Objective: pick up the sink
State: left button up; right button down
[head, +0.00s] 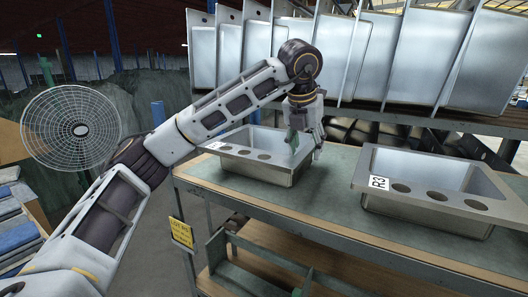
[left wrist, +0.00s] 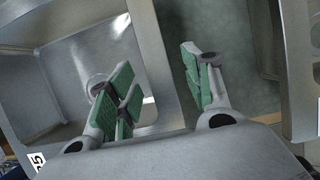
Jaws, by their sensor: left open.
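Two grey metal sinks rest on the green-topped bench. The left sink (head: 258,176) has a basin, round holes along its front rim and a white label; the right sink (head: 425,212) is labelled R3. My left gripper (head: 306,148) is open at the right side of the left sink. In the left wrist view, the gripper (left wrist: 158,88) has one finger over the basin of the near sink (left wrist: 62,62) and the other beyond its side wall, over the bench top. The rim lies between the fingers; I cannot tell whether either touches it.
Several metal sinks (head: 375,55) stand upright in a rack behind the bench (head: 327,208). A yellow tag (head: 181,233) hangs at the bench's front left corner. A round wire fan guard (head: 71,128) is at left. Bench top is clear between the two sinks.

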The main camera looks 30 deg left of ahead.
pick_arm(q)
jog(key=shift+x, duration=0.9)
jog(key=shift+w+f, duration=0.1)
jog(key=shift+f, duration=0.25)
pick_arm(e)
jog(key=shift+s+a+r, duration=0.1)
jog(key=shift+a+r, duration=0.15)
jog(key=shift+a, duration=0.75)
jog(key=shift+d, duration=0.15)
pick_arm(q)
jog(key=c, duration=0.9)
grip_shut()
jog(key=shift+r, duration=0.15)
jog(key=shift+a+r, duration=0.1)
jog(key=shift+r, duration=0.05)
pick_arm(e)
jog(key=shift+r, duration=0.1)
